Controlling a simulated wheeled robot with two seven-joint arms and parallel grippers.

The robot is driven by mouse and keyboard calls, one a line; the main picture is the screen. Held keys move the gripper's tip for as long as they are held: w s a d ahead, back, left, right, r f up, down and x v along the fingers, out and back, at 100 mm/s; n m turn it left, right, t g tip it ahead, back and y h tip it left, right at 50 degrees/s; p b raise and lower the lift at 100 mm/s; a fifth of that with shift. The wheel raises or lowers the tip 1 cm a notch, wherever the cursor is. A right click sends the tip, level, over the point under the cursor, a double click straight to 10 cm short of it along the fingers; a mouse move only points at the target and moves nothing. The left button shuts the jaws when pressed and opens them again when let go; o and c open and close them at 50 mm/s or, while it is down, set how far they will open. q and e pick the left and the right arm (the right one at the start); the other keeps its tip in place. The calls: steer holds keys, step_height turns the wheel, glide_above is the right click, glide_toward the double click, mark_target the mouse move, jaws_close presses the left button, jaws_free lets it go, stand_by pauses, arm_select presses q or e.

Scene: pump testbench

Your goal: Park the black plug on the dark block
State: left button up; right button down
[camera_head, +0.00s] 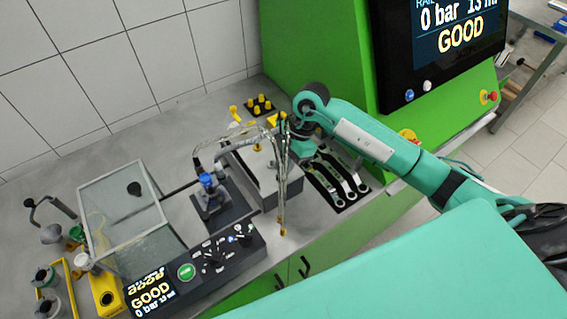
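My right gripper (284,133) is over the bench, pointing down and away from me beside the grey block; it is small and partly covered by its own wrist, so I cannot tell whether its fingers are open or hold anything. I cannot pick out the black plug with certainty; it may be hidden at the gripper. A small dark block (259,108) with several yellow pegs stands behind the gripper, near the wall. Another dark block (212,208) with a blue-topped fitting (208,183) stands left of the grey block (262,170). My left gripper is not in view.
Hoses (282,205) hang near the gripper. Spanners (335,180) lie on a dark mat. A control panel (195,268) is in front; a green cabinet (325,55) rises behind.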

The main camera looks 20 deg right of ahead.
steer(key=shift+f, duration=0.1)
stand_by(0.3)
steer(key=c, duration=1.2)
jaws_free()
steer(key=shift+c, duration=0.2)
steer(key=shift+r+p, duration=2.95)
steer(key=shift+r, duration=0.65)
steer(key=shift+s+f, duration=0.15)
